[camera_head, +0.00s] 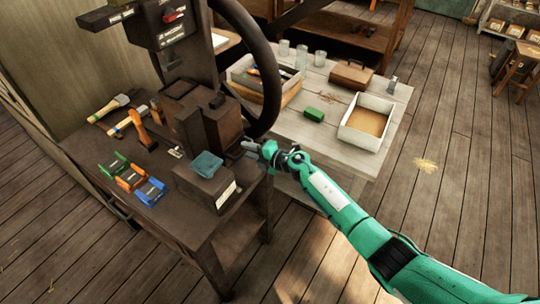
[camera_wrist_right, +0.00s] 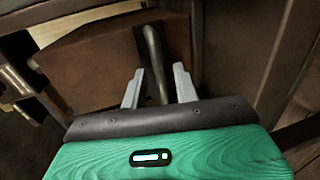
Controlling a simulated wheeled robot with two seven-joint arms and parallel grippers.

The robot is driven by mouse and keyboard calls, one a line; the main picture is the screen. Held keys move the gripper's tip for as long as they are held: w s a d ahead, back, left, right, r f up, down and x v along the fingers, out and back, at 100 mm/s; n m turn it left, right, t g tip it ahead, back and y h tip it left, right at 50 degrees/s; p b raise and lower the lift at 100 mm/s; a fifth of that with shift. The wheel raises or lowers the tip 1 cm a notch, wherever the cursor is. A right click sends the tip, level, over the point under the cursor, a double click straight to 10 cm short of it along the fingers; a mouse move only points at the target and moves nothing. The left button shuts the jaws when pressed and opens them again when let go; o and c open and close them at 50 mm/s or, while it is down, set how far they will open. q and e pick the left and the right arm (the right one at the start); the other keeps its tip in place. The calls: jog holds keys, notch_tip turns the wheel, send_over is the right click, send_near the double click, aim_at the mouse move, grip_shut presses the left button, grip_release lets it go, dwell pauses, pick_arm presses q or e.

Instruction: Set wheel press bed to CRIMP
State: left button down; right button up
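The dark press (camera_head: 205,120) stands on a brown workbench, with a large dark handwheel (camera_head: 272,85) on its right side. Small labels on the press head (camera_head: 170,25) are too small to read; a red mark shows there. My right gripper (camera_head: 250,148) is beside the press body, below the wheel's lower rim. In the right wrist view its two grey fingers (camera_wrist_right: 158,85) are apart. A thin dark bar (camera_wrist_right: 153,55) shows between and beyond them, in front of a brown block (camera_wrist_right: 115,60); I cannot tell whether they touch it. My left gripper is not in view.
Green, orange and blue holders (camera_head: 130,178), hammers (camera_head: 110,108) and a box with a teal cloth (camera_head: 207,165) are on the workbench (camera_head: 175,215). A pale table (camera_head: 330,85) behind holds trays, jars and a green block (camera_head: 314,114). Floor at right is mostly clear.

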jog(key=v, duration=1.1)
jog(key=shift+p, duration=0.3)
jog(key=s+d+f+m+t+h, duration=0.1)
jog(key=s+d+f+m+h, duration=0.2)
jog(key=f, duration=0.4)
jog(key=s+d+f+m+t+h, duration=0.1)
jog(key=d+f+m, duration=0.35)
jog(key=f, duration=0.25)
jog(key=s+d+f+m+t+h, duration=0.1)
jog(key=s+d+f+m+h, duration=0.1)
jog(key=d+f+m, duration=0.3)
jog(key=s+d+f+m+g+h, duration=0.1)
jog(key=s+d+f+m+h, duration=0.15)
jog(key=s+f, duration=0.4)
jog(key=s+d+f+m+g+h, duration=0.1)
jog(key=s+d+f+m, duration=0.2)
jog(key=f, duration=0.6)
jog(key=s+d+f+m+g+h, duration=0.1)
jog(key=s+f+m+g, duration=0.2)
jog(key=s, duration=1.1)
jog(key=s+d+f+m+g+h, duration=0.1)
jog(key=s+f+m+g, duration=0.2)
jog(key=s+f, duration=0.5)
jog(key=s+d+f+m+g+h, duration=0.1)
jog(key=s+f, duration=0.5)
jog(key=s, duration=1.5)
jog(key=shift+d+m+g, duration=0.6)
jog(key=shift+m+g, duration=0.3)
jog(key=shift+w+h, duration=0.1)
jog(key=shift+h, duration=0.15)
